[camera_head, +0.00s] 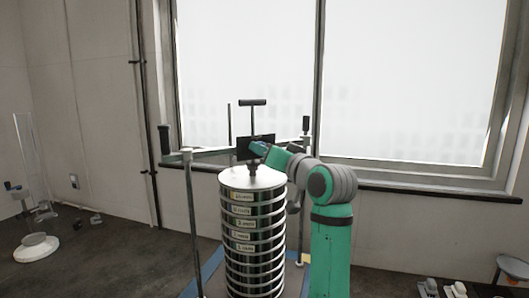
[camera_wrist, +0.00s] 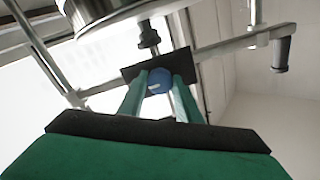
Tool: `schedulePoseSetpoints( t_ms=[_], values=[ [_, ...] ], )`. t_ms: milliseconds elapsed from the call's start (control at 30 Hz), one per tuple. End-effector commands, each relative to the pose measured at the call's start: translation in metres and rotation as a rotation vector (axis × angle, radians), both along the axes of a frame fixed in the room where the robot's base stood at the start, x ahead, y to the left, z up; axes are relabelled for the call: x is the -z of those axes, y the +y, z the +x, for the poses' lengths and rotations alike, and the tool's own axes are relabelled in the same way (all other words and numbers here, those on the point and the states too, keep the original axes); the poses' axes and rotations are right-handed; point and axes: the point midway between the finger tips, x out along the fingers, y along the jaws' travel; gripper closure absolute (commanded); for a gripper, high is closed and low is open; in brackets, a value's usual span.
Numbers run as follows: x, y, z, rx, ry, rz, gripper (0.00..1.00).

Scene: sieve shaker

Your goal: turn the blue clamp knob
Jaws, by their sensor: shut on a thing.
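The blue clamp knob (camera_wrist: 160,80) shows in the wrist view as a round blue disc with a pale mark, in front of a dark block (camera_wrist: 130,73) on the clamp bar. My gripper (camera_wrist: 159,79) is shut on the knob, one green finger on each side of it. In the head view my gripper (camera_head: 258,147) reaches in from the right to the dark block (camera_head: 243,148), above the sieve stack (camera_head: 252,225). The knob is mostly hidden there by the fingers.
The clamp bar (camera_head: 205,153) spans the stack, with upright rods (camera_head: 194,230) and black handles (camera_head: 164,139) around it. A T-shaped handle (camera_head: 253,102) rises above the block. A window stands behind. A white-based device (camera_head: 36,248) is at far left, a stool (camera_head: 512,266) at right.

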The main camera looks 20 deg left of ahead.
Motion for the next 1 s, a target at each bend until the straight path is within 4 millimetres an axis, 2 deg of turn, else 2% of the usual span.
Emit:
schedulePoseSetpoints(
  t_ms=[500, 533, 600, 1000],
  values=[
    [0.0025, 0.0022, -0.0001, -0.004, 0.019, 0.011, 0.92],
    [0.0025, 0.0022, -0.0001, -0.004, 0.019, 0.011, 0.62],
    [0.0022, 0.002, -0.0001, -0.004, 0.019, 0.012, 0.51],
    [0.0008, -0.005, -0.005, -0.001, 0.015, 0.013, 0.51]
  ],
)
